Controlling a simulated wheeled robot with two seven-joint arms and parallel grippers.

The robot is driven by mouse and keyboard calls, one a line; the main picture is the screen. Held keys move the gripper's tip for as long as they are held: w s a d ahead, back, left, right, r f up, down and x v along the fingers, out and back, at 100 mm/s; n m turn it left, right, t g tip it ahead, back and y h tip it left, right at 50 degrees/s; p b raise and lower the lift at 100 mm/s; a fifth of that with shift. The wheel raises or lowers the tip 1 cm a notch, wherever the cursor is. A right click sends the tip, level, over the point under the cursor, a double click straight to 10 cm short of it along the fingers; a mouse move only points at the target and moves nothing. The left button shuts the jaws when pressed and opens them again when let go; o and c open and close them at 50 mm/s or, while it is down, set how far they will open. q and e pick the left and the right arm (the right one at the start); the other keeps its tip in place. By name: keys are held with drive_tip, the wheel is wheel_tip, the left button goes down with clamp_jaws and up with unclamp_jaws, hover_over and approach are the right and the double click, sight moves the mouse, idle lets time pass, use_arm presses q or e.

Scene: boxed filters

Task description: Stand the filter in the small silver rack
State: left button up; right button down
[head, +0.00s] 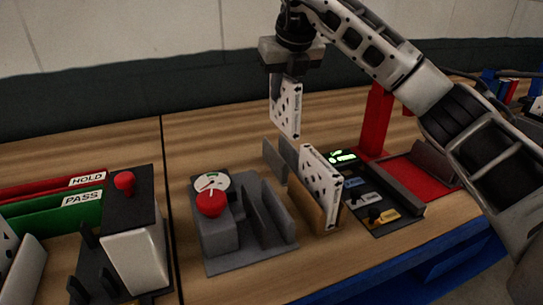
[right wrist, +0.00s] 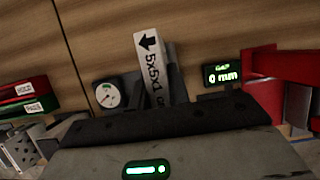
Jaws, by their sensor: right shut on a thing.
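My right gripper (head: 290,72) is shut on a white, black-spotted filter (head: 285,108). The filter hangs upright in the air, its lower edge above the tabletop, near the upright grey plates (head: 275,161). In the right wrist view, a white edge with a black arrow and "5x5x1" lettering (right wrist: 152,70) shows beyond the gripper body; the fingertips are hidden there. The grey plates may be the small silver rack, but I cannot tell for sure. My left gripper is not in view.
A grey fixture (head: 283,226) with a dial and red knob stands left of the second filter. A dark panel (head: 387,221) with colored labels and a red post (head: 376,120) are to the right. Red HOLD and green PASS bins (head: 62,219) are at left. Bare wood lies behind.

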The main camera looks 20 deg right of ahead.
sight(295, 83)
drive_tip(key=f, duration=0.5)
drive_tip(key=shift+s+f, duration=0.2)
drive_tip(key=shift+f, duration=0.15)
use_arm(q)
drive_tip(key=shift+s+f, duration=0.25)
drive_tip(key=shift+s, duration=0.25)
use_arm(e)
drive_tip(key=shift+w+f, duration=0.1)
drive_tip(key=shift+f, duration=1.95)
drive_tip(key=shift+f, duration=0.1)
drive_tip(key=c, duration=1.3)
unclamp_jaws()
drive_tip(key=shift+r, duration=0.2)
drive_tip(key=v, duration=1.1)
drive_tip(key=shift+r, duration=0.4)
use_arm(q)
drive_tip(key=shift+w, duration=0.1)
